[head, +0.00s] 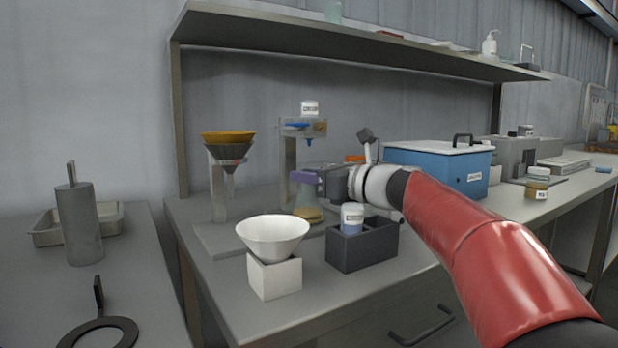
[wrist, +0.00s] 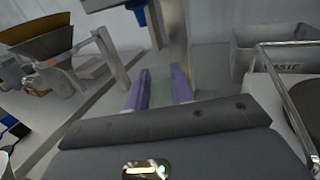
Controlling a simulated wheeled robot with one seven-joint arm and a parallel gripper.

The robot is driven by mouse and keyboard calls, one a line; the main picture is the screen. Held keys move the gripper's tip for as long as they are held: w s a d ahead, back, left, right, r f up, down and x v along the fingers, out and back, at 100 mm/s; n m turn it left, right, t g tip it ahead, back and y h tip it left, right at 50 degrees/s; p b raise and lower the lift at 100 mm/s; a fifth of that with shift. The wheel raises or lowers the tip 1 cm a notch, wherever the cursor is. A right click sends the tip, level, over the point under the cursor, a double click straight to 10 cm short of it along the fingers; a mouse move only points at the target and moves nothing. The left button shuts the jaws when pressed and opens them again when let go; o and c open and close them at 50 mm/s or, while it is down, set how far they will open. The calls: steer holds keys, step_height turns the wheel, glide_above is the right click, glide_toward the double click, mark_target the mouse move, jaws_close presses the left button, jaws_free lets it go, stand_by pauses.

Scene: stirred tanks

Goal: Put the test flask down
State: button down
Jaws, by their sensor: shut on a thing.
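The test flask (head: 306,200) is a clear, greenish conical glass with an amber patch at its bottom. My gripper (head: 304,177) has purple fingertips and is shut on the flask's upper part. In the wrist view the two purple fingers of my gripper (wrist: 160,92) stand either side of the flask's pale, see-through glass (wrist: 160,78). The flask looks upright and low over the bench (head: 225,270), in front of a stand with a blue nozzle (head: 308,142). I cannot tell whether its bottom touches anything.
A funnel stand (head: 228,150) is to the left. A white bowl on a white block (head: 274,278) and a dark holder (head: 365,248) with a labelled jar (head: 352,218) are in front. A blue box (head: 440,168) is right. A waste bin (wrist: 270,50) shows in the wrist view.

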steer(key=shift+f, duration=0.15)
steer(key=c, duration=1.2)
jaws_free()
steer(key=shift+s+d, duration=0.15)
steer(key=shift+d, duration=0.1)
steer(key=v, duration=1.1)
steer(key=shift+d+b, duration=0.2)
steer(key=shift+b, duration=0.15)
steer(key=shift+s+d, duration=0.1)
steer(key=shift+s, duration=0.1)
